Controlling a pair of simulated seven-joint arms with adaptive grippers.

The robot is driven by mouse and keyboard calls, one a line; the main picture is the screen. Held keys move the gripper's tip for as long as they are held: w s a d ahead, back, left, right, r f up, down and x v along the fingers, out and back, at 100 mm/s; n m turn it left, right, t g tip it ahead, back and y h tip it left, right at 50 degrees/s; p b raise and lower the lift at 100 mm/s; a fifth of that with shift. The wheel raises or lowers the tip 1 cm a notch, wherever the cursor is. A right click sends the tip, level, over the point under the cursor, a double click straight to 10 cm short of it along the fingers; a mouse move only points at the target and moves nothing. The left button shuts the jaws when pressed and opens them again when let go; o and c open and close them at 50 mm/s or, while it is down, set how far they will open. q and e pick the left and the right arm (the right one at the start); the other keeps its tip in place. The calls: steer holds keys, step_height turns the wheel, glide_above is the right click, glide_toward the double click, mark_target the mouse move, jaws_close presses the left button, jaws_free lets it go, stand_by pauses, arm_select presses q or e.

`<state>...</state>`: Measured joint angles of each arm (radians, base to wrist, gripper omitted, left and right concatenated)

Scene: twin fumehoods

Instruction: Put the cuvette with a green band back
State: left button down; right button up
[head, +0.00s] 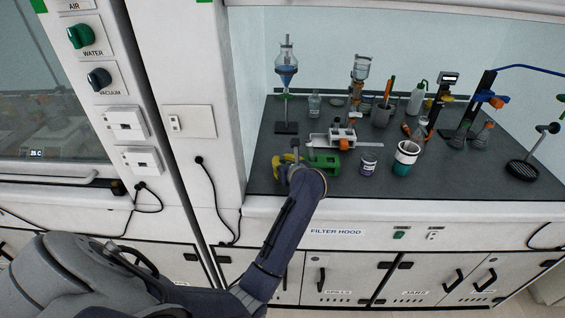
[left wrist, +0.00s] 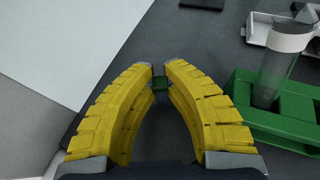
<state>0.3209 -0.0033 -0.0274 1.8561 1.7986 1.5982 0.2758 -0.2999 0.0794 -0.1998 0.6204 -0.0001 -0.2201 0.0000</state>
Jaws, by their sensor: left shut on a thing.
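My left gripper (head: 290,158) is over the front left of the hood's dark worktop, just left of a green rack (head: 325,160). In the left wrist view its yellow fingers (left wrist: 160,76) close at the tips on a small piece with green on it, which I take to be the green-banded cuvette (left wrist: 160,84). Most of the cuvette is hidden by the fingers. A clear tube with a pale top (left wrist: 272,75) appears to stand in the rack. My right gripper is not in view.
Behind the rack is a white tray (head: 318,140) with small items. A purple-labelled jar (head: 368,162) and a white-and-teal beaker (head: 404,160) stand to the right. A separating funnel on a stand (head: 286,75) is at the back left. The worktop's front left edge is close to the gripper.

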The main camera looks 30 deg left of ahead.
arm_select(q)
steer(key=shift+f, duration=0.15)
steer(key=c, duration=1.5)
jaws_free()
steer(key=shift+o, duration=0.2)
steer(key=shift+r, duration=0.25)
steer(key=v, duration=0.7)
steer(key=shift+s+d, duration=0.1)
steer(key=shift+d, duration=0.1)
